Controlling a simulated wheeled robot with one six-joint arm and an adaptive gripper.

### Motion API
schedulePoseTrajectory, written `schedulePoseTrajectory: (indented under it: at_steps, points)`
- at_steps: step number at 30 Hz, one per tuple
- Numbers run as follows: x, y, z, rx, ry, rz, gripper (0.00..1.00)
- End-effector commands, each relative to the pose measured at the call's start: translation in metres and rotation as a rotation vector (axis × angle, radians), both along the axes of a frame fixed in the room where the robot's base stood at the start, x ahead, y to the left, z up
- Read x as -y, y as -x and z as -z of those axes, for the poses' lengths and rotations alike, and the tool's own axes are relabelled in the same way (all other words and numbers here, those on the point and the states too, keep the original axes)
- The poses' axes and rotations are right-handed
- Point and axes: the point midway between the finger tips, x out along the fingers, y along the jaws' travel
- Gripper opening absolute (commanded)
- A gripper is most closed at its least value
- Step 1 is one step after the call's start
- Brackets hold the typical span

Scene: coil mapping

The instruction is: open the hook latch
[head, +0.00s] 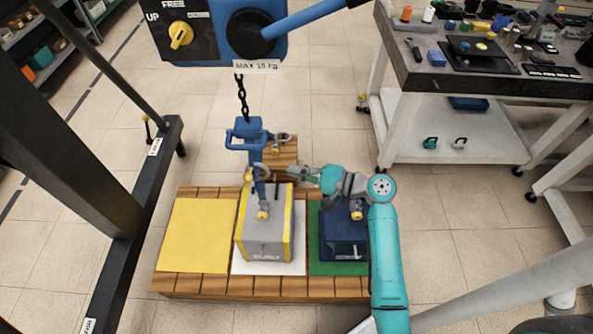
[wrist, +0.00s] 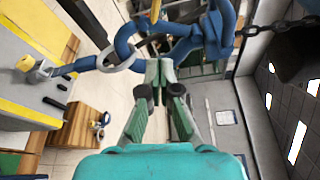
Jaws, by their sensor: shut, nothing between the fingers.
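The blue hook (head: 258,168) hangs below a blue block with a handle (head: 247,133), over the grey box. In the wrist view the curved blue hook (wrist: 205,40) spans the top, with a pale metal ring (wrist: 122,54) around its blue part at left. A small yellow piece (wrist: 155,11) at the top edge may be the latch; its state is unclear. My gripper (head: 294,172) is right of the hook. In the wrist view my gripper (wrist: 158,72) is shut and empty, tips close below the hook; contact cannot be told.
The grey box with yellow edges (head: 264,240) stands on a white pad, beside a dark blue box (head: 342,238) on green. A yellow pad (head: 200,235) is bare. A chain (head: 242,98) rises to the hoist. A workbench (head: 480,85) stands right; a dark frame stands left.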

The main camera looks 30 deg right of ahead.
Motion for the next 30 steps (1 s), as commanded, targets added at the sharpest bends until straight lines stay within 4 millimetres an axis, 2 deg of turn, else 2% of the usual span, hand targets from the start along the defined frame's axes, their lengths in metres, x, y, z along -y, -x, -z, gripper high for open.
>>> schedulePoseTrajectory:
  at_steps: [9, 12, 21, 30]
  points:
    - [-0.038, -0.048, 0.004, 0.001, 0.001, -0.004, 0.0]
    - [-0.05, -0.058, 0.006, 0.0, 0.0, -0.003, 0.0]
    - [-0.078, -0.043, -0.001, 0.0, 0.001, 0.0, 0.0]
    - [-0.08, -0.042, -0.002, 0.0, 0.0, 0.002, 0.0]
